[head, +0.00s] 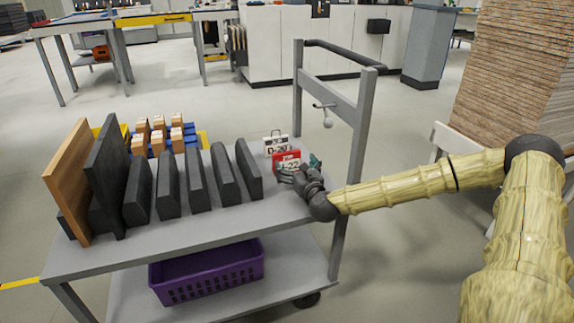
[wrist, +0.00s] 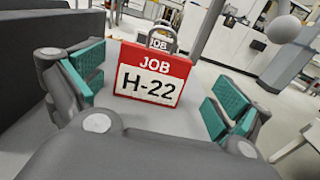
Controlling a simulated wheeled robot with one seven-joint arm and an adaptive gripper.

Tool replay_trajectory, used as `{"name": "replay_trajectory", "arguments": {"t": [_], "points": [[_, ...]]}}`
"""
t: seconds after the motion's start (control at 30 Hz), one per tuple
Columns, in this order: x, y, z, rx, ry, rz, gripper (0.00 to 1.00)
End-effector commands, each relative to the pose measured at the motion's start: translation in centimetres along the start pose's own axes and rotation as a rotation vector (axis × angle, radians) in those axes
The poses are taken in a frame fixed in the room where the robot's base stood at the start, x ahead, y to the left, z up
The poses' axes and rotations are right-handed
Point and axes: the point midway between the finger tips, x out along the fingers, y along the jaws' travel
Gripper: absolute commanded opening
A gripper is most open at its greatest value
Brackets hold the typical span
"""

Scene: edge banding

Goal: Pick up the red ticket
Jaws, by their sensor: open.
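The red ticket (head: 287,159) stands upright on the right end of the cart's top shelf. In the wrist view the red ticket (wrist: 151,75) shows a red top band reading "JOB" and a white panel reading "H-22". My gripper (head: 300,165) is at the ticket, its lower part covering some of it in the head view. In the wrist view my gripper (wrist: 155,95) is open, with teal finger pads on the left and right of the ticket and visible gaps on both sides. The ticket's lower edge is visible above the gripper's palm.
A white ticket (head: 275,144) with a handle stands just behind the red one. Several dark upright blocks (head: 196,182) line the grey cart top (head: 180,232) to the left. The cart's push handle post (head: 356,130) rises close to my arm on the right. A purple basket (head: 207,272) sits below.

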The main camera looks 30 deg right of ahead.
Motion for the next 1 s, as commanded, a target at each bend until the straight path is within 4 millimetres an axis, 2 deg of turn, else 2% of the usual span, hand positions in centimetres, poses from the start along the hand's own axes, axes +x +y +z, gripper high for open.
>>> {"name": "replay_trajectory", "arguments": {"t": [0.17,0.43,0.77,0.9,1.0], "points": [[1.3,0.2,-0.1,-0.001,0.0,0.001,1.0],[4.6,0.4,-0.1,-0.001,0.0,0.0,1.0],[5.3,0.4,0.0,0.001,0.0,0.0,1.0],[5.3,0.4,0.0,0.001,0.0,0.0,0.79],[5.3,0.4,0.0,0.001,0.0,0.0,0.76]]}}
